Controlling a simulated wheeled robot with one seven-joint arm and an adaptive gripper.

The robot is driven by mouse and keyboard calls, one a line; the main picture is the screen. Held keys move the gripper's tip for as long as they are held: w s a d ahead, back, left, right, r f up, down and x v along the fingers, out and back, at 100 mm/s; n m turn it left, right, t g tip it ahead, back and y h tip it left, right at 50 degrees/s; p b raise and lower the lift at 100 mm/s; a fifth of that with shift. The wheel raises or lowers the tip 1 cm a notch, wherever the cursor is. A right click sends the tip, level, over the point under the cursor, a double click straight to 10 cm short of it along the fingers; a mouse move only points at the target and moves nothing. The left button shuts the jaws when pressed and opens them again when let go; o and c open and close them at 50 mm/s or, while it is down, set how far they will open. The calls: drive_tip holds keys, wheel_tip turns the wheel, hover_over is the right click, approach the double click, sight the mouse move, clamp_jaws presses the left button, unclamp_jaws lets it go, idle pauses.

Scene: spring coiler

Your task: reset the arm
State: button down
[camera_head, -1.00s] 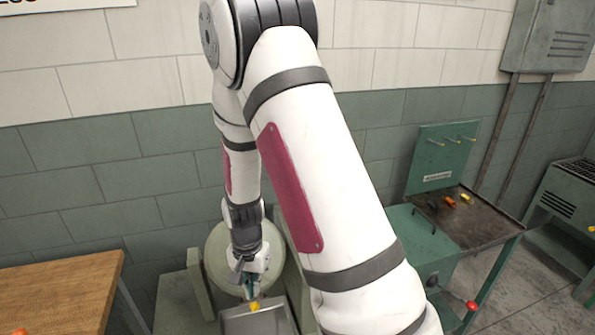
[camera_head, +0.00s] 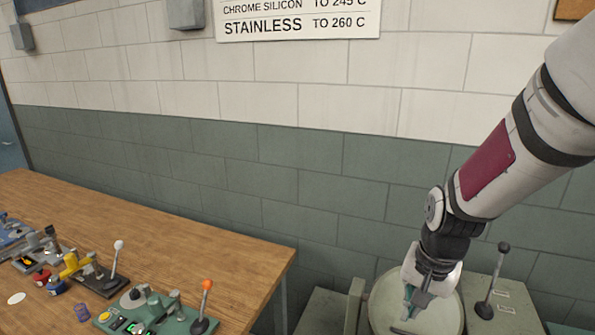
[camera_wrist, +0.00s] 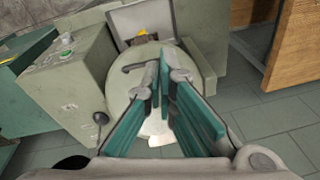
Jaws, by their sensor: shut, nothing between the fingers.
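My arm reaches in from the right of the head view, bent down at the wrist. My gripper (camera_head: 413,300) points down over the pale round face of a grey-green machine (camera_head: 388,290). In the wrist view my gripper (camera_wrist: 160,72) is shut and empty, its teal-padded fingers brought together at the tips. The round machine top (camera_wrist: 122,92) lies beyond the fingers, with a dark bar on it. I cannot tell the gap between the fingertips and the machine.
A wooden table (camera_head: 190,235) on the left bears several small devices, including a green one (camera_head: 150,318) with an orange-knobbed lever. A black-knobbed lever (camera_head: 493,280) stands right of the round face. In the wrist view a tray (camera_wrist: 140,20) holds a small yellow thing. The wall is close behind.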

drive_tip(key=s+a+r+n+t+b, duration=0.1)
drive_tip(key=s+r+n+t+b, duration=0.1)
drive_tip(key=s+r, duration=0.3)
drive_tip(key=s+a+r+n+t+b, duration=0.1)
drive_tip(key=s+a+r+n+b, duration=0.1)
drive_tip(key=s+r+n, duration=0.3)
wheel_tip(320, 180, up, 3)
drive_tip(key=shift+t, duration=0.4)
